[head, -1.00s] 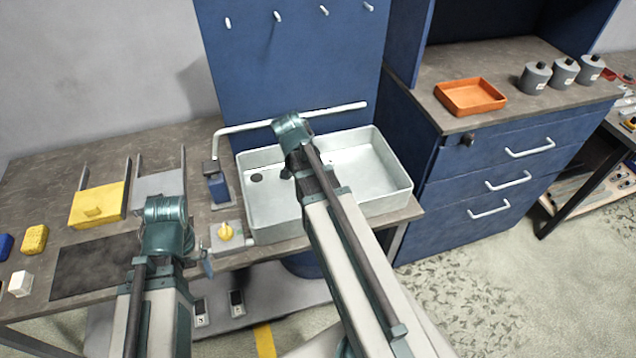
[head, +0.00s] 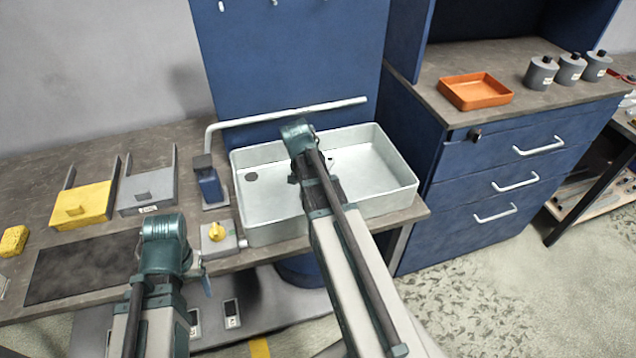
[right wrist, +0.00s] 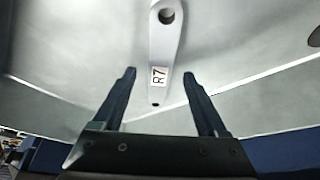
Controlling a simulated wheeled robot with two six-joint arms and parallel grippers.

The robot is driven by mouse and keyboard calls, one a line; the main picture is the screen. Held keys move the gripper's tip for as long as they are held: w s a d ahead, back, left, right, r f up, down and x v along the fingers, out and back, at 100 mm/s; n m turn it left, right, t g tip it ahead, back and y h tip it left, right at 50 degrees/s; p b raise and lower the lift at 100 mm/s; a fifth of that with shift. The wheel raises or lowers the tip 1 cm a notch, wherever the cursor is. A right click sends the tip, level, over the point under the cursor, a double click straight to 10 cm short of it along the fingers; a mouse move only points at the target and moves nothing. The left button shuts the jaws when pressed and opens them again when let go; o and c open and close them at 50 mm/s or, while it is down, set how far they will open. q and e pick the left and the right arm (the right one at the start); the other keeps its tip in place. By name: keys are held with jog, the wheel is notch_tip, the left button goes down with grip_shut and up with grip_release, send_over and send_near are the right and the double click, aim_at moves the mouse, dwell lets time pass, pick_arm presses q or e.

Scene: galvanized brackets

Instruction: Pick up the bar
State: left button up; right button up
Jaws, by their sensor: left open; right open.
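The bar (right wrist: 164,50) is pale grey with a round hole at its wide end, a small hole at its narrow end and an "R7" label. In the right wrist view it lies on the pale sink floor. My right gripper (right wrist: 160,98) is open, with its fingertips to either side of the bar's narrow end and nothing held. In the head view my right arm reaches over the sink (head: 245,215) and hides most of its gripper; I cannot make out the bar there. My left gripper (head: 206,285) shows only partly beside its arm, left of the sink and near the bench's front edge.
A pale tap pipe (head: 290,114) spans the back of the sink. A yellow-knobbed block (head: 217,236) and a blue tap base (head: 209,185) stand left of it. Yellow (head: 82,205) and grey (head: 147,192) holders sit farther left. An orange tray (head: 475,91) is on the right cabinet.

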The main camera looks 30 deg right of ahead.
jog(key=shift+b+x, duration=0.4)
jog(key=shift+x, duration=0.5)
jog(key=shift+r, duration=0.1)
grip_shut()
